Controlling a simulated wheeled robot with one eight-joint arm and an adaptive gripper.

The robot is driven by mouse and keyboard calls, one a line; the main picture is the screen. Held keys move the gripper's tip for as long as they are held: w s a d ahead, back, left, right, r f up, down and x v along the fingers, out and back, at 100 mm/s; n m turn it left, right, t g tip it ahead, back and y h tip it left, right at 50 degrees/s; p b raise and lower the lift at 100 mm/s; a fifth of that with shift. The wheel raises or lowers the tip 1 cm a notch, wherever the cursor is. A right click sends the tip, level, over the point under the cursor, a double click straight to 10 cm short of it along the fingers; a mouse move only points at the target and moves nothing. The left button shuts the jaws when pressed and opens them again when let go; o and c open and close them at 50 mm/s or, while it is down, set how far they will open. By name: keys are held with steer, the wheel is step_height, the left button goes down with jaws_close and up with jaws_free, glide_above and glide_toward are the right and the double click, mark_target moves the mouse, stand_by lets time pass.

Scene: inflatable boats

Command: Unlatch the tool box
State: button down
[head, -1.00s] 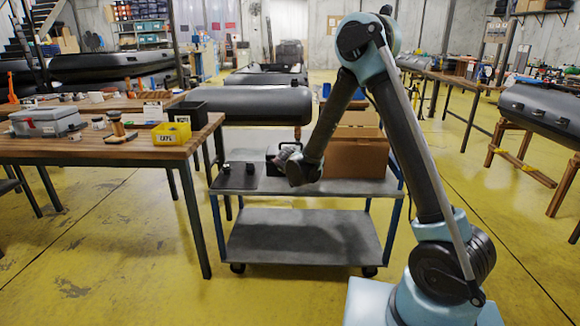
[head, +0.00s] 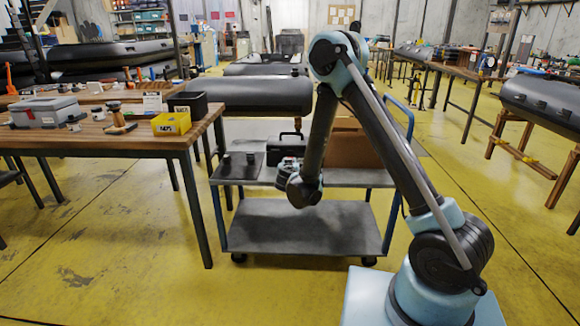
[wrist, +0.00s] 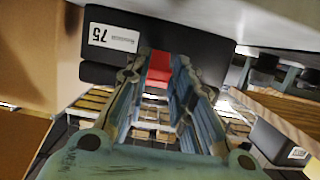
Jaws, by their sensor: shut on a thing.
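A black tool box (head: 290,146) with a top handle stands on the cart, partly hidden behind my arm. In the wrist view the black box (wrist: 112,62) has a white label with upside-down "75". A red latch (wrist: 160,68) sits on its face. My gripper (wrist: 166,75) is at this face, with its two fingers on either side of the red latch, shut on it. In the head view my gripper (head: 287,172) is low in front of the box, and its fingertips are hard to see.
The box stands on a grey two-shelf cart (head: 345,179). A cardboard box (head: 352,147) is right of it, and a dark plate (head: 237,168) with small black parts is left. A wooden table (head: 150,139) holds a grey box (head: 45,111) and yellow bin (head: 171,124). Yellow floor is open in front.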

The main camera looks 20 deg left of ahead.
steer(key=c, duration=1.4)
jaws_free()
steer(key=shift+o, duration=0.2)
step_height(320, 180, up, 10)
